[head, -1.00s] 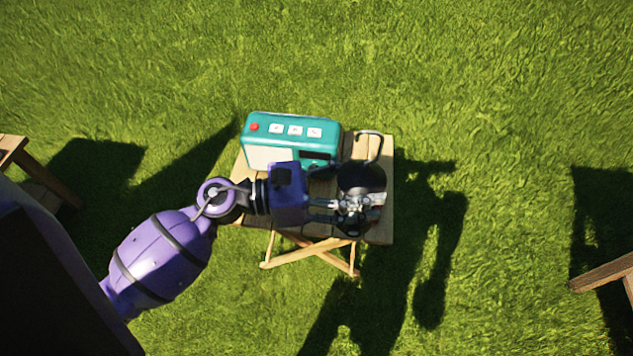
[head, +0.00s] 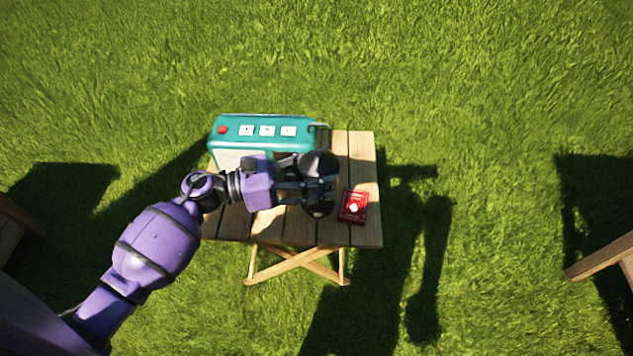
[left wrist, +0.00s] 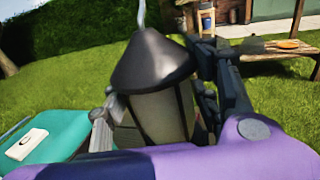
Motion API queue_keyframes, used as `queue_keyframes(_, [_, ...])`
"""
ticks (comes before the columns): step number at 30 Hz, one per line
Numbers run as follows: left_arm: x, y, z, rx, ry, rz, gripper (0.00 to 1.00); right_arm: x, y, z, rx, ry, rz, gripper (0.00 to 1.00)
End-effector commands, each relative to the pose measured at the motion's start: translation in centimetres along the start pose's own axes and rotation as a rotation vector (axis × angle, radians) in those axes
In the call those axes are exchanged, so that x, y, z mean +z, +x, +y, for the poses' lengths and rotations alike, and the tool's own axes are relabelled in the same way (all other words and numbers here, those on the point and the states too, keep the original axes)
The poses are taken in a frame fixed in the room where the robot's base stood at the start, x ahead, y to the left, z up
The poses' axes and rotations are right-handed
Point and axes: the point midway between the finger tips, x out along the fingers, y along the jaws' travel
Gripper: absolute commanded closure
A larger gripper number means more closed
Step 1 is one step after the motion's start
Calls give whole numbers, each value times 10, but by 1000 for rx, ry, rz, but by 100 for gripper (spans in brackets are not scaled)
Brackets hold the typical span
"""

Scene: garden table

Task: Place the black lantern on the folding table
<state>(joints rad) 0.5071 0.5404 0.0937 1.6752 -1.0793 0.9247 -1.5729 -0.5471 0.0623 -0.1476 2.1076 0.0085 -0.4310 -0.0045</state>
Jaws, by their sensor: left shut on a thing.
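The black lantern (head: 320,163) has a dark conical cap and is seen from above over the folding table (head: 362,160), right of its middle. In the left wrist view the lantern (left wrist: 152,62) shows its cap, a pale body and a thin handle, and leans slightly. My left gripper (head: 316,196) is shut on the lantern, with a finger on each side of its body in the left wrist view (left wrist: 160,108). The lantern's base is hidden, so I cannot tell whether it touches the tabletop. My right gripper is not in view.
A teal radio (head: 228,140) stands on the table's back left, close to the lantern. A red box (head: 354,207) lies on the table right of my gripper. The back right strip and front edge of the tabletop are bare. Wooden furniture (head: 602,256) stands at the right.

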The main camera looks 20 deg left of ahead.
Motion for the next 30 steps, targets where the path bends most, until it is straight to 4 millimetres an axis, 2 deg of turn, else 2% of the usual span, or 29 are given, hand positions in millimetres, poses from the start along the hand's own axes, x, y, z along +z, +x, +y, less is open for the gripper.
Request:
queue_keyframes(8, [-21, -3, 16, 0, 0, -2, 86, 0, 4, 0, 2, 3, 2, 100])
queue_keyframes(13, [-43, -3, 14, 0, -1, -2, 86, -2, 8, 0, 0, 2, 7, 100])
queue_keyframes(20, [-47, -3, 14, -1, 2, -2, 86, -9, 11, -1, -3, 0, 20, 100])
queue_keyframes(25, [-50, -3, 14, -1, 2, -1, 86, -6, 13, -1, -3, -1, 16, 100])
queue_keyframes(26, [-51, -4, 14, -1, 0, 1, 43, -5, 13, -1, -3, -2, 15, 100])
queue_keyframes(30, [-50, -4, 14, -1, 1, 1, 25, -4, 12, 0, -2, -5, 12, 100])
